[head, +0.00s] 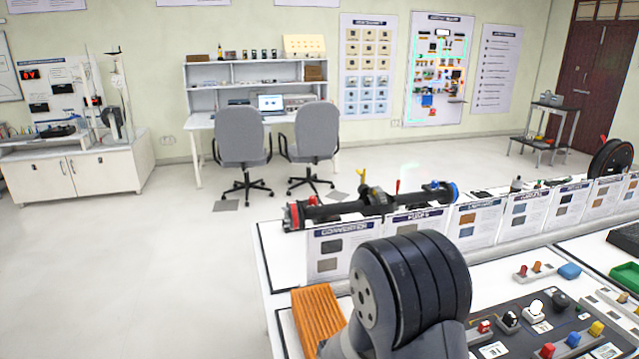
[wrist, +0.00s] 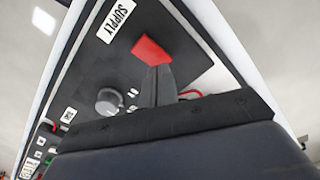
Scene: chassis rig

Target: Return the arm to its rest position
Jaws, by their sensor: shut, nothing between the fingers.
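My gripper (wrist: 154,68) shows in the wrist view as narrow dark grey fingers, closed together, reaching up from a broad dark body. A red block-like part (wrist: 153,48) shows right at the fingertips, over a dark panel (wrist: 100,60) with a "SUPPLY" label (wrist: 118,20). I cannot tell whether the fingers touch the red part. A grey round knob (wrist: 108,101) sits on the panel left of the fingers. In the head view, my arm's thick dark and grey joint (head: 410,290) stands at the front centre; my gripper is hidden there.
The white bench (head: 262,265) holds a wooden slatted piece (head: 318,315), a dark shaft assembly (head: 375,205), upright info cards (head: 478,228) and a dark board (head: 500,335) with coloured switches. A green tray (head: 625,275) lies at right. Open floor (head: 120,270) spreads to the left.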

